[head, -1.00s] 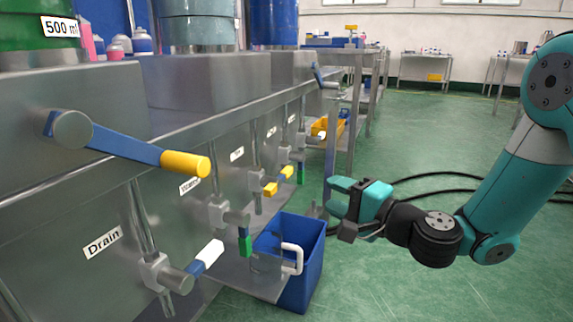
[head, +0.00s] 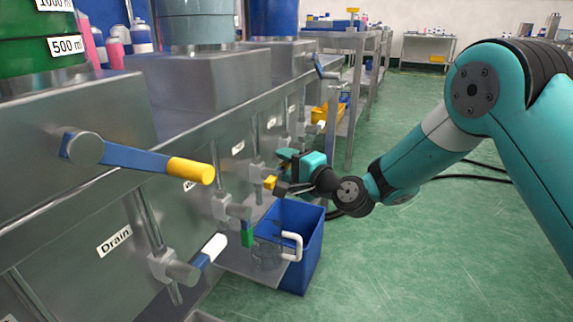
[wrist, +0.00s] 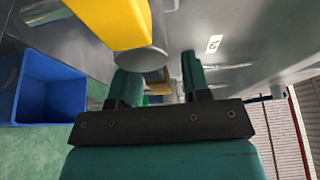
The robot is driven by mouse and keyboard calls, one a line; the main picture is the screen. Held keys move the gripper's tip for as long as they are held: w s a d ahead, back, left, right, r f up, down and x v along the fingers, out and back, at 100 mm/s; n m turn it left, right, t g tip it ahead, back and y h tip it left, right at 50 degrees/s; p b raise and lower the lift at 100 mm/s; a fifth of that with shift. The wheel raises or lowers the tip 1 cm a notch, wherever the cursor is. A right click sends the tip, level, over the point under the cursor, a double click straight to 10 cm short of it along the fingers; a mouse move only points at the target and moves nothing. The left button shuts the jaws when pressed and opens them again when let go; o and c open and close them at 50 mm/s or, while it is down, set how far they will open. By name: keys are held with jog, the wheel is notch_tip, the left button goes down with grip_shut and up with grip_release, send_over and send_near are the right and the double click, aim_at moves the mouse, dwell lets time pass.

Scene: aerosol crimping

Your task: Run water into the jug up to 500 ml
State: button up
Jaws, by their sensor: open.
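The clear jug (head: 268,255) with a white handle (head: 293,245) stands on a low metal shelf by the tank front. I cannot make out any water in it. The green-tipped valve handle (head: 247,233), near the partly hidden "Water" label (head: 189,186), hangs down just above the jug. My gripper (head: 283,168) is open, close to the tank front beside a yellow-tipped valve handle (head: 270,183). In the wrist view my gripper (wrist: 160,75) shows its two fingers apart, with yellow handle parts near and behind them. I see nothing held.
A blue bin (head: 308,232) stands on the floor beside the jug. A white-tipped drain valve (head: 213,249) is at front left. A large blue lever with a yellow end (head: 190,170) juts out above. Green floor to the right is open, crossed by black cables.

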jog(key=shift+c, duration=0.2)
grip_shut()
